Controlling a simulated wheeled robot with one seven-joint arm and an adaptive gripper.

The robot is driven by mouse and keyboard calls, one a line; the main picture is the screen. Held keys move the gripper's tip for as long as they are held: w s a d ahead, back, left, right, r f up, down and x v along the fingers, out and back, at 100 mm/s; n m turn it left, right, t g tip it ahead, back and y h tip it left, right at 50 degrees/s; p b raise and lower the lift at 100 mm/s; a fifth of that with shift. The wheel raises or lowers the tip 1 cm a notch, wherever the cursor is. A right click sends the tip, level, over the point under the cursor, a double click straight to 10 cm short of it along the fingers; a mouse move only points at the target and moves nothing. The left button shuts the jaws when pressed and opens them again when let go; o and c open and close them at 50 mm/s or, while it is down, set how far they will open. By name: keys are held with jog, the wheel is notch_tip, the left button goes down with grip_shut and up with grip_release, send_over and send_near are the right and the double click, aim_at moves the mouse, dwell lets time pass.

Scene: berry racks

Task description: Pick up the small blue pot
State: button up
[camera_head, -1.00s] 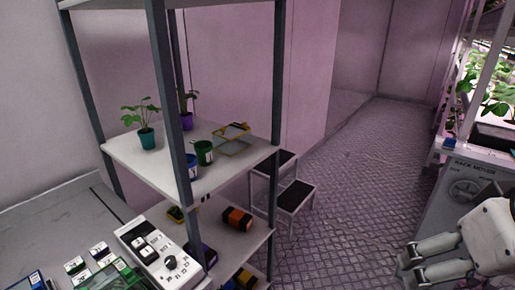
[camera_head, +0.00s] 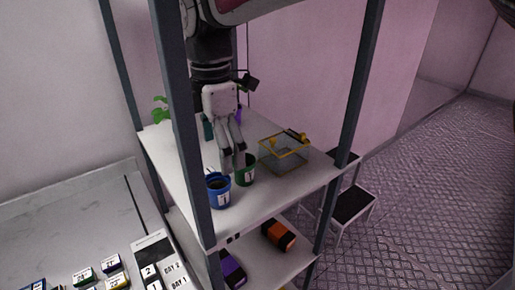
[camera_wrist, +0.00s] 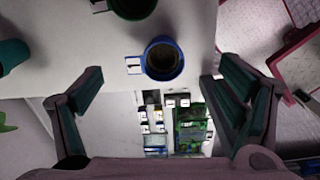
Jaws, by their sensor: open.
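The small blue pot (camera_head: 217,190) stands upright on the upper shelf near its front corner. It has a white label and dark soil inside. In the wrist view the blue pot (camera_wrist: 163,60) lies ahead of the fingers, near the shelf edge, roughly midway between them. My gripper (camera_head: 232,160) hangs over the shelf with its fingers pointing down, behind the blue pot in the head view. In the wrist view my gripper (camera_wrist: 160,98) is open and empty, its fingers spread wide and apart from the pot.
A green pot (camera_head: 245,171) stands close beside the blue pot. A yellow-framed clear box (camera_head: 284,155) sits to the right on the shelf. A teal pot (camera_wrist: 12,54) is at the left in the wrist view. Rack posts (camera_head: 359,95) flank the shelf. A step stool (camera_head: 350,203) stands right.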

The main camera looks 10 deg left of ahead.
aim_at(214, 180)
jog(key=shift+n, duration=0.6)
jog(key=f, duration=0.2)
jog(key=a+f+p, duration=0.1)
jog(key=f, duration=0.2)
jog(key=a+f, duration=0.1)
jog(key=f, duration=0.2)
jog(key=shift+s+f, duration=0.2)
jog(key=shift+s, duration=0.2)
jog(key=shift+c, duration=0.3)
jog(key=shift+d, duration=0.1)
jog(key=c, duration=1.1)
